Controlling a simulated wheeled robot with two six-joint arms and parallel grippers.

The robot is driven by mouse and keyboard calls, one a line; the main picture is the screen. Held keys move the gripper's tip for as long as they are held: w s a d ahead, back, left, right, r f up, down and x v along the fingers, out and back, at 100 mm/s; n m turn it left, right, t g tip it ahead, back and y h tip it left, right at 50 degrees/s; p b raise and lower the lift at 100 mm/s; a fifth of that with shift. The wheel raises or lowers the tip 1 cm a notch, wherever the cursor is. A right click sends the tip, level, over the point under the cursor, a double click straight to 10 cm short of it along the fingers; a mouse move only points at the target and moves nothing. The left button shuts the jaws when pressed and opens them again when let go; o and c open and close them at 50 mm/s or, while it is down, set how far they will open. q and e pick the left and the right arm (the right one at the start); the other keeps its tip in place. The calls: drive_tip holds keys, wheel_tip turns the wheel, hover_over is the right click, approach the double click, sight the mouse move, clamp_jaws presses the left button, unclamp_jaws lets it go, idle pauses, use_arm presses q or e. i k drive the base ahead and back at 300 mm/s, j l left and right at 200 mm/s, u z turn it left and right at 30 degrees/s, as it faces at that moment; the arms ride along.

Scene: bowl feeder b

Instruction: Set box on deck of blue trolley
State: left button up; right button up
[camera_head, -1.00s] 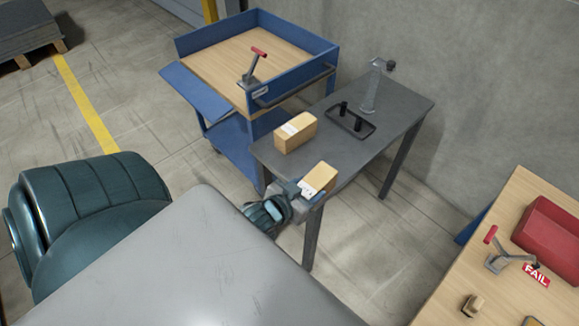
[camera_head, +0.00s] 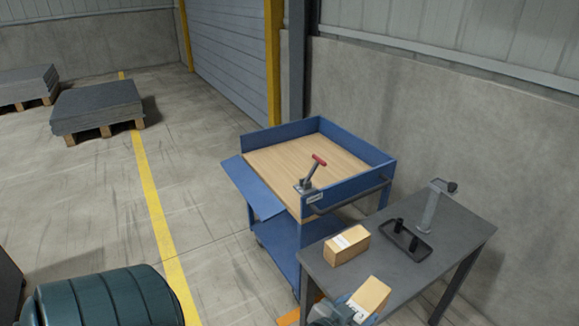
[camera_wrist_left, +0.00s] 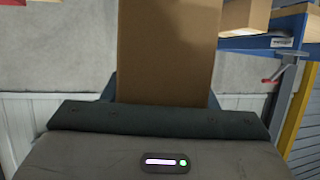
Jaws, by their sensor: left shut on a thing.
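A small cardboard box (camera_head: 370,297) with a white label is at the bottom of the head view. My left gripper (camera_head: 347,308) is shut on it, by the near edge of the grey table. The box also fills the upper middle of the left wrist view (camera_wrist_left: 168,50), and the fingertips are mostly hidden behind it. One side flap (camera_head: 252,187) hangs outward at the left. My right gripper is not in view.
A second cardboard box (camera_head: 346,245) lies on the grey table (camera_head: 440,245), beside a black tray (camera_head: 407,243) and a grey stand (camera_head: 432,208). A red-handled clamp (camera_head: 312,172) sits at the trolley's near edge. Floor is clear left of the trolley.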

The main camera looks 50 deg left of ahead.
sight(310, 164)
drive_tip(key=j+u, duration=0.25)
drive_tip(key=u, duration=0.15)
drive_tip(key=i+j+u, duration=0.2)
drive_tip(key=u, duration=0.2)
drive_tip(key=i+j+u, duration=0.1)
drive_tip(key=u, duration=0.35)
drive_tip(key=i+j+u, duration=0.2)
drive_tip(key=u, duration=0.2)
drive_tip(key=i+j+u, duration=0.25)
drive_tip(key=i+u, duration=0.2)
drive_tip(key=i, duration=0.2)
drive_tip(key=i+z, duration=0.25)
drive_tip(key=z, duration=0.25)
drive_tip(key=i+j+z, duration=0.2)
drive_tip(key=z, duration=0.3)
drive_tip(key=i+j+z, duration=0.2)
drive_tip(key=z, duration=0.3)
drive_tip(key=i+j+z, duration=0.15)
drive_tip(key=j+z, duration=0.15)
drive_tip(key=z, duration=0.2)
drive_tip(key=j+z, duration=0.45)
drive_tip(key=i+j+z, duration=0.1)
drive_tip(key=j+z, duration=0.15)
drive_tip(key=z, duration=0.25)
